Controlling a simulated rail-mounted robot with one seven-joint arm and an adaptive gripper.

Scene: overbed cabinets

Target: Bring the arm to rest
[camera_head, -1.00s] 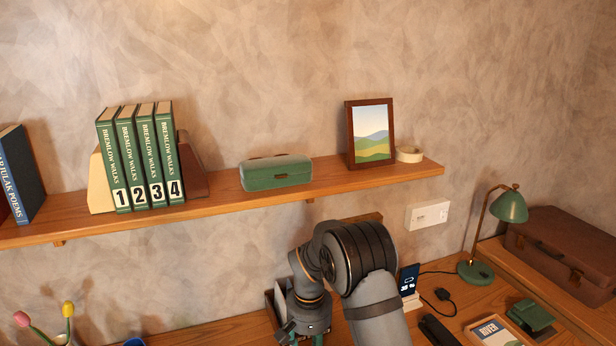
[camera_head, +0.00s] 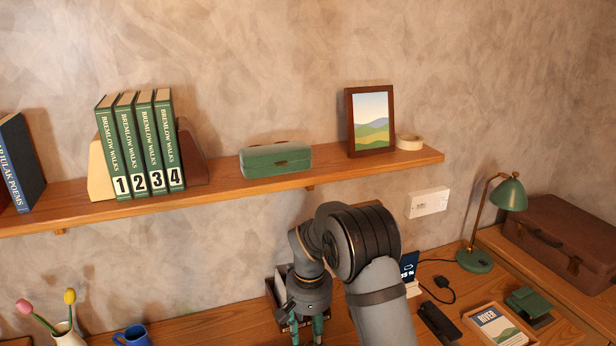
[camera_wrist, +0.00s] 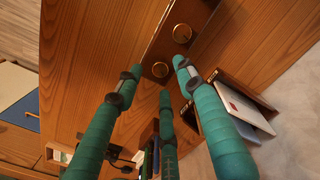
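My gripper (camera_head: 307,328) hangs pointing down over the desk, low in the head view, beside a dark letter rack that my arm partly hides. Its green fingers (camera_wrist: 157,76) also show in the wrist view. They are spread apart with nothing between them, so the gripper is open and empty. Below the fingers in the wrist view are the wooden desk surface (camera_wrist: 105,40) and a dark brown piece with two brass knobs (camera_wrist: 182,33). The rack (camera_wrist: 245,95) with papers is to the right of the fingers there.
The wall shelf (camera_head: 225,192) above holds numbered books (camera_head: 140,145), a green case (camera_head: 275,161) and a picture frame (camera_head: 371,122). A blue mug (camera_head: 133,336) and tulips stand at left. A green lamp (camera_head: 508,195), a box (camera_head: 498,326) and a suitcase (camera_head: 570,237) are at right.

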